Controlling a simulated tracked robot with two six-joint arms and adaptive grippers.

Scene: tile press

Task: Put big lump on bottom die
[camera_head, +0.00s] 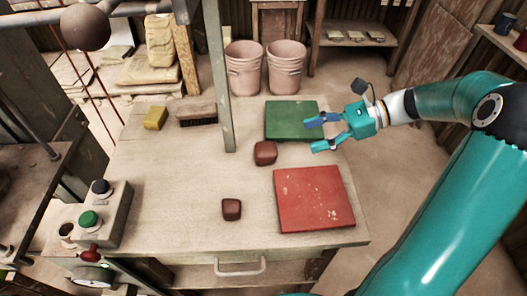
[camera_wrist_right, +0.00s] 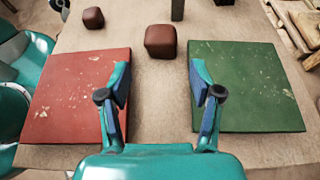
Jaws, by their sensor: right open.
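Two dark reddish-brown lumps lie on the pale worktable. The bigger lump (camera_head: 265,153) is near the middle, between the green board and the red board; it also shows in the right wrist view (camera_wrist_right: 160,41). The smaller lump (camera_head: 231,209) is nearer the front, left of the red board; the wrist view shows it too (camera_wrist_right: 93,18). My right gripper (camera_head: 317,134) is open and empty, to the right of the big lump and apart from it, fingers pointing left. In the wrist view its fingers (camera_wrist_right: 160,100) are spread, with the big lump beyond them. I cannot make out the bottom die. My left gripper is out of view.
A red board (camera_head: 313,200) and a green board (camera_head: 290,121) lie on the table (camera_head: 170,180). A brush (camera_head: 197,115), a yellow sponge (camera_head: 155,118) and a button box (camera_head: 105,215) are at left. Buckets (camera_head: 245,70) stand behind.

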